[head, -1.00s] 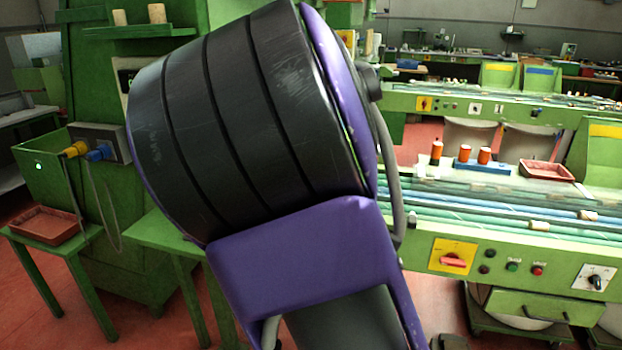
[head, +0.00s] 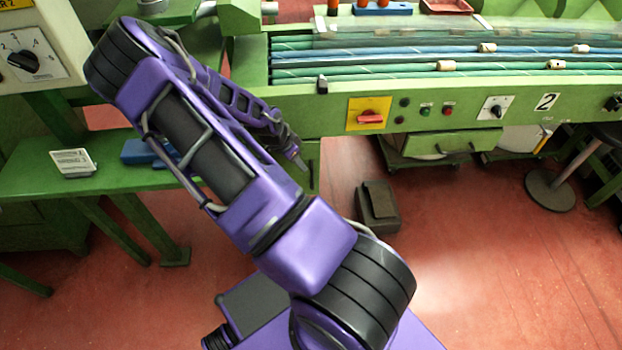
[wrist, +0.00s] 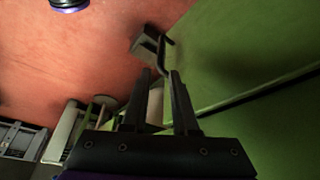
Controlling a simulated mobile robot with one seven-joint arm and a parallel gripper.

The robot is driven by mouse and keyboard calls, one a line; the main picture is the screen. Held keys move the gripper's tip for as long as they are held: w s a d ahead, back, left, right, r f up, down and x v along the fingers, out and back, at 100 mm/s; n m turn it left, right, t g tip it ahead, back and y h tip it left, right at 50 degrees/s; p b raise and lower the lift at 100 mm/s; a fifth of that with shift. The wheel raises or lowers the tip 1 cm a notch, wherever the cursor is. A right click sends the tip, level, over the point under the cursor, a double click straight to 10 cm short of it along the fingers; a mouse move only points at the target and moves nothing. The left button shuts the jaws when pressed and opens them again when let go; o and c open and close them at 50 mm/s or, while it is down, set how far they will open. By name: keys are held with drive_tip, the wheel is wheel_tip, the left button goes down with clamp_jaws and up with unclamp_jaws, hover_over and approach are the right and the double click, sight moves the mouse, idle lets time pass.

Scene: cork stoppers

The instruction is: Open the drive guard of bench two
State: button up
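Bench two (head: 440,95) is the green bench at the top of the head view, with a white plate marked 2 (head: 546,101). Under its front rail is a green panel (head: 420,148) with a dark bar handle (head: 457,151); it may be the drive guard, and it looks shut. My gripper (head: 298,163) is left of this panel, near the bench's left end and apart from the handle. In the wrist view my gripper (wrist: 161,85) has its two dark fingers apart, with nothing held. A green face (wrist: 245,60) and a dark curved bar (wrist: 166,52) lie beyond the fingertips.
A red switch on a yellow plate (head: 369,115) and small buttons sit on the bench front. A dark grey box (head: 378,206) stands on the red floor, and a round-based stool (head: 550,190) is at right. A green side table (head: 90,180) is at left.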

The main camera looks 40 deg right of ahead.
sight(312, 187)
drive_tip(key=b+x, duration=0.2)
drive_tip(key=x, duration=1.1)
drive_tip(key=shift+w+d+f, duration=0.1)
drive_tip(key=shift+d+f, duration=0.05)
drive_tip(key=shift+f, duration=0.05)
drive_tip(key=shift+c, duration=0.3)
clamp_jaws()
drive_tip(key=shift+r, duration=0.1)
idle(0.4)
